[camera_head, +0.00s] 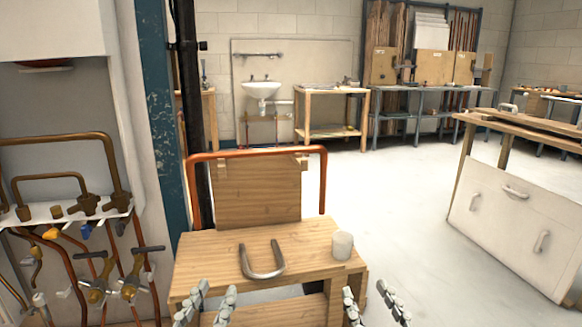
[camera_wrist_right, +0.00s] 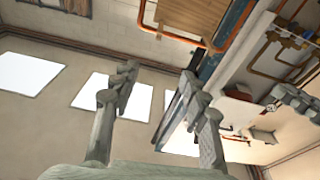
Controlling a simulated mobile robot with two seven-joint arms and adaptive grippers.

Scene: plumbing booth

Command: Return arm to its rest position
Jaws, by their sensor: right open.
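My left gripper (camera_head: 216,289) is at the bottom of the head view, in front of the wooden bench (camera_head: 205,248). Its two grey fingers are apart with nothing seen between them. My right gripper (camera_head: 364,288) is at the bottom, just right of the bench, with its fingers spread and empty. In the right wrist view my right gripper (camera_wrist_right: 158,72) also shows open, with only distant room between its fingertips. Both arms behind the grippers are out of the head view.
A grey U-shaped pipe (camera_head: 264,274) and a whitish cylinder (camera_head: 342,246) are on the bench. An orange-copper pipe (camera_head: 258,152) arches over its backboard (camera_head: 258,193). Pipes with valves (camera_head: 130,280) crowd the left. A white cabinet (camera_head: 512,222) stands right; the floor (camera_head: 400,190) between is clear.

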